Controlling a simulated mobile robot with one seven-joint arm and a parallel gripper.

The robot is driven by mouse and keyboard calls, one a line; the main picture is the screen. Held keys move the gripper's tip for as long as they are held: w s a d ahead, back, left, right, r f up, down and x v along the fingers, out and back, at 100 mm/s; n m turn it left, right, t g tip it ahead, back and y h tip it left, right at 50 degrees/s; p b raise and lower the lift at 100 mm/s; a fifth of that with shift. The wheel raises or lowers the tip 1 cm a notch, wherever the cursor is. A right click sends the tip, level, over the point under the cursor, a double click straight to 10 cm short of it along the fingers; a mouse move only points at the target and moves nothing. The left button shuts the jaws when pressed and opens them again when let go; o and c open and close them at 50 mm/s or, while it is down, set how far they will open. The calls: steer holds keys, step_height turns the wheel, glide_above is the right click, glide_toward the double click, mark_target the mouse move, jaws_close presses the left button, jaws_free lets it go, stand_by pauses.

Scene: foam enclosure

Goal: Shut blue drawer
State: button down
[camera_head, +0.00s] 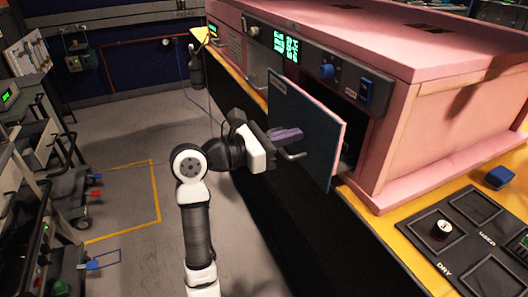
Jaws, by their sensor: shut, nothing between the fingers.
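The dark blue-grey front panel (308,122) of the drawer stands out from the pink enclosure (405,125). It has pale pink edges, and a dark opening shows behind its right edge. A metal handle (293,156) sits on the panel's outer face. My gripper (297,134) is shut and empty, its purplish fingers in front of the panel just above the handle. I cannot tell whether the fingertips touch the panel. The drawer's inside is mostly hidden behind the panel.
The enclosure stands on a yellow-edged bench (450,220) with a dark labelled tray (470,240) and a blue object (500,177) at right. Green displays (286,46) and a blue knob (326,71) are above the drawer. Carts (70,190) stand left; the floor (130,215) between is clear.

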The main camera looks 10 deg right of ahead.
steer(key=x, duration=0.7)
steer(key=shift+w+d+b, duration=0.1)
steer(key=shift+d+b, duration=0.05)
steer(key=shift+b, duration=0.25)
steer(key=shift+d, duration=0.15)
